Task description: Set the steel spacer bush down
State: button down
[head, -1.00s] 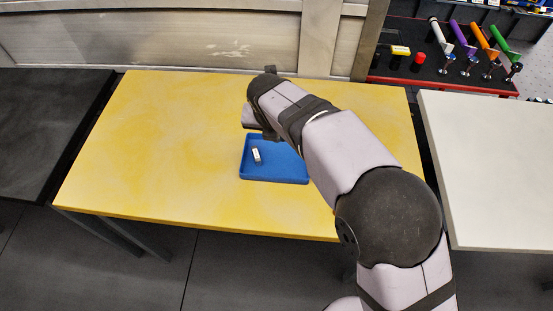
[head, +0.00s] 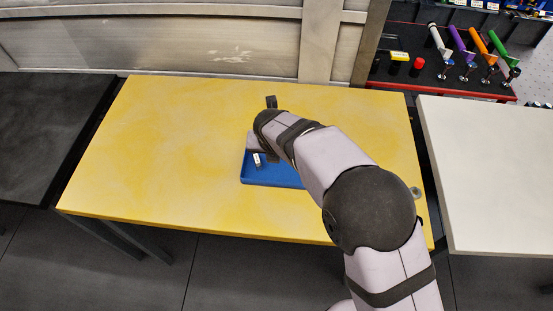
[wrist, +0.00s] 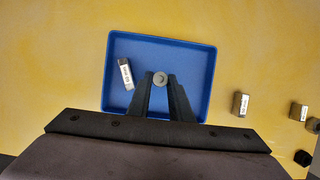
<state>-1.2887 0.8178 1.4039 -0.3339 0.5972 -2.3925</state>
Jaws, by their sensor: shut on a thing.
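The steel spacer bush (wrist: 160,78) is a small round grey piece with a hole, seen end-on in the wrist view. My gripper (wrist: 161,84) is shut on it, with a fingertip on each side. Both are over the blue tray (wrist: 203,62). I cannot tell whether the bush touches the tray floor. In the head view the tray (head: 243,177) is partly covered by my arm, which hides the bush and fingertips.
A labelled metal block (wrist: 124,74) lies at the tray's left, also visible in the head view (head: 257,160). Two labelled blocks (wrist: 240,104) (wrist: 298,112) and a black piece (wrist: 303,158) are right of the tray. The yellow table's left (head: 140,150) is clear.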

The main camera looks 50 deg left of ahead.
jog(key=shift+f+p, duration=0.45)
jog(key=shift+f, duration=1.4)
jog(key=shift+f, duration=0.1)
jog(key=c, duration=1.6)
grip_release()
jog(key=shift+s+r, duration=0.1)
jog(key=shift+r, duration=0.45)
jog(key=b+v, duration=0.2)
jog(key=v, duration=0.9)
jog(key=shift+d, duration=0.15)
